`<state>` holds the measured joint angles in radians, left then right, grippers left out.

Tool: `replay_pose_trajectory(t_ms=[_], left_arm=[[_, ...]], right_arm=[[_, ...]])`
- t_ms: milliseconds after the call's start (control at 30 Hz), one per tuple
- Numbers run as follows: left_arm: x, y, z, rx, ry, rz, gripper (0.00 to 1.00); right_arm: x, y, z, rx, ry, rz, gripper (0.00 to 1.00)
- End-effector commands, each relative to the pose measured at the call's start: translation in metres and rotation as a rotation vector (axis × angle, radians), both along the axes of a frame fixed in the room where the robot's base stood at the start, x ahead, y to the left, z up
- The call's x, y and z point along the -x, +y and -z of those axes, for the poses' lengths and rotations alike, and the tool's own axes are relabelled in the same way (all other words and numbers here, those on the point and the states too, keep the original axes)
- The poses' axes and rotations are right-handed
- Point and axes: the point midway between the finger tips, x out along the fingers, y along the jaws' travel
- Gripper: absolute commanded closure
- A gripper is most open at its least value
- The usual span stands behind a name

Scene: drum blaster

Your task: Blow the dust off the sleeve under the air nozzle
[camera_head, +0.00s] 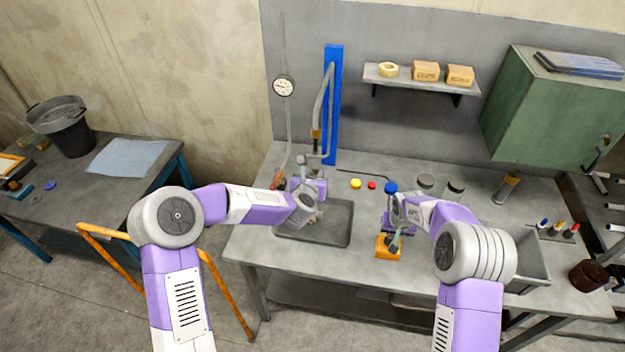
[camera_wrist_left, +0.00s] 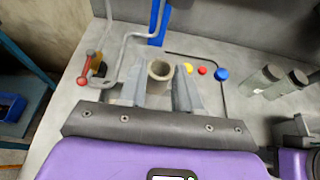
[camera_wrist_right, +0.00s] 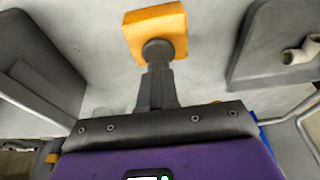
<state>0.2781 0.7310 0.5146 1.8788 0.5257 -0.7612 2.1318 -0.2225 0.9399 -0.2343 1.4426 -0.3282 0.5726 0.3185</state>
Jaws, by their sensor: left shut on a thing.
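My left gripper (camera_wrist_left: 160,92) is shut on a grey-beige sleeve (camera_wrist_left: 159,72), whose round open mouth faces up between the two fingers. In the head view my left gripper (camera_head: 306,172) is close to the foot of the blue post (camera_head: 333,85). A grey pipe (camera_head: 326,95) with a brass fitting (camera_head: 316,133) comes down there; whether the nozzle lines up with the sleeve I cannot tell. My right gripper (camera_wrist_right: 157,72) has its fingers together, with the tips at a dark round knob (camera_wrist_right: 157,48) on an orange block (camera_wrist_right: 172,24). The orange block also shows in the head view (camera_head: 386,250).
A dark tray (camera_head: 343,238) lies below my left arm. Yellow (camera_head: 355,183) and red (camera_head: 372,185) buttons and a blue knob (camera_head: 391,187) are near the bench's middle. Jars (camera_head: 455,190) stand behind my right gripper. A grey bin (camera_head: 535,268) is at the right.

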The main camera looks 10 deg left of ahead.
Motion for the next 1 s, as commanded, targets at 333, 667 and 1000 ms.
replay_pose_trajectory(t_ms=[333, 667, 1000], left_arm=[[-0.0019, 0.0000, -0.0006, 0.000, -0.001, 0.000, 1.00], [-0.0017, 0.0001, -0.0007, 0.000, -0.001, 0.000, 1.00], [-0.0017, 0.0001, -0.0007, 0.000, -0.002, 0.000, 1.00]], right_arm=[[0.0000, 0.0000, -0.0001, 0.000, 0.000, 0.000, 1.00], [0.0000, 0.0000, 0.0016, 0.000, 0.000, 0.000, 1.00], [-0.0003, -0.0003, 0.0084, 0.000, 0.000, 0.001, 1.00]])
